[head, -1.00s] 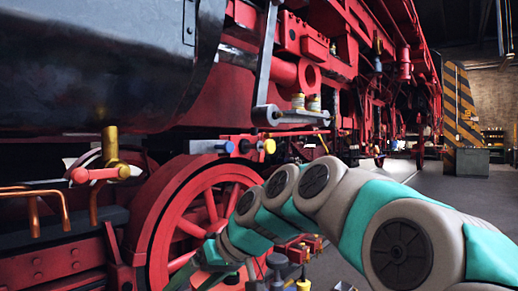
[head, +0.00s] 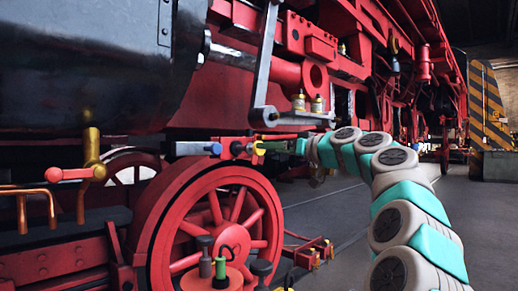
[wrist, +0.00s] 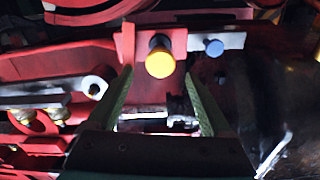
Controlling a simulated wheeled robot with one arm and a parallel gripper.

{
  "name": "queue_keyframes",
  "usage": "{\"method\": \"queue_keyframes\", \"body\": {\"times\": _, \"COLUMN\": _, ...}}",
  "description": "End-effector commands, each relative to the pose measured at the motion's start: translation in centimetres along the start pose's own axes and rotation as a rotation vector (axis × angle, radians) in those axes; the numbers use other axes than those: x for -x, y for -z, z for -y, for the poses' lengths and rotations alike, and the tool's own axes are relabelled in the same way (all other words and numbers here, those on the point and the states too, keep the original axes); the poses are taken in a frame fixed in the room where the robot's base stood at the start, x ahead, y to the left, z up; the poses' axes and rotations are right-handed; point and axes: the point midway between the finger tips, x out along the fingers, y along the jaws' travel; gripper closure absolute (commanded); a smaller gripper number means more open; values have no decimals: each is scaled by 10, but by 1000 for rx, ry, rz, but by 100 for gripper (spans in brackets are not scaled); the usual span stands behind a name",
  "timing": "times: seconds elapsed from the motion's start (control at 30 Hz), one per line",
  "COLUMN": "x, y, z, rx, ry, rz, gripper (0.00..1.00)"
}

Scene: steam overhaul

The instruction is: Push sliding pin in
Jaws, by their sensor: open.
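A pin with a round yellow end (wrist: 160,62) sticks out of a red bracket (wrist: 128,42) in the wrist view. The yellow end also shows small in the head view (head: 259,148), beside the red bracket above the spoked wheel. A blue-ended pin (wrist: 214,48) sits to its right on a grey bar (wrist: 232,41); it also shows in the head view (head: 216,149). Which of the two is the sliding pin I cannot tell. My gripper (wrist: 158,76) is open, with its green fingers either side of the yellow end's line. Contact cannot be made out.
A red spoked wheel (head: 215,225) stands below the bracket. A grey hanging link (head: 264,70) with brass-topped cups (head: 317,104) is just above my gripper. A brass valve with a red handle (head: 68,174) is at left. Floor at right (head: 330,210) is clear.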

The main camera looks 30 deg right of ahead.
Motion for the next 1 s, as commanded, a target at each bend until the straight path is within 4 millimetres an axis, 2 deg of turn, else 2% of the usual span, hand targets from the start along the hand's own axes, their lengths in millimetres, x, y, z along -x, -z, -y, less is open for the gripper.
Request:
{"method": "queue_keyframes", "body": {"times": 0.2, "x": -36, "y": -1, "z": 0, "rx": -2, "ry": -1, "rz": 5, "gripper": 16}}
{"method": "queue_keyframes", "body": {"times": 0.4, "x": -56, "y": -2, "z": -1, "rx": -3, "ry": -1, "rz": 5, "gripper": 16}}
{"method": "queue_keyframes", "body": {"times": 0.77, "x": -61, "y": -2, "z": 0, "rx": -3, "ry": 0, "rz": 3, "gripper": 16}}
{"method": "queue_keyframes", "body": {"times": 1.0, "x": -61, "y": -2, "z": 0, "rx": -3, "ry": 0, "rz": 3, "gripper": 40}}
